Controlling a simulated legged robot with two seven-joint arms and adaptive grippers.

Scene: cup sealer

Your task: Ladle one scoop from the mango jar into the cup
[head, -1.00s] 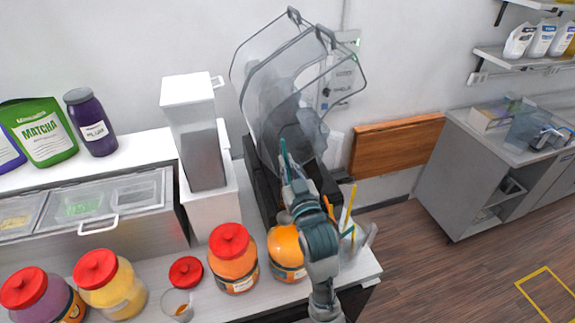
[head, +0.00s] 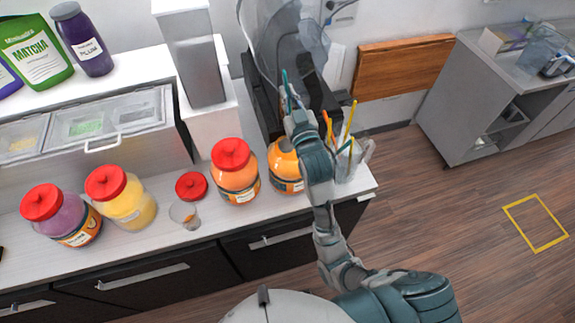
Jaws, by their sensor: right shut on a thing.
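The open jar of orange content (head: 283,165) stands on the counter, partly hidden behind my right arm; its label is not readable. A small clear cup (head: 184,213) stands left of it near the front edge, with a little orange-brown at its bottom. A loose red lid (head: 191,185) lies just behind the cup. My right gripper (head: 290,103) is beyond the open jar, in front of the dark machine. It is shut on a thin thing; a teal stick rises there, but I cannot tell whether it is the ladle. My left gripper is not in view.
Red-lidded jars of orange (head: 238,177), yellow (head: 130,208) and purple (head: 66,222) stand along the counter. A clear holder with coloured sticks (head: 346,158) is right of my right arm. A dark machine with clear panels (head: 262,95) stands behind.

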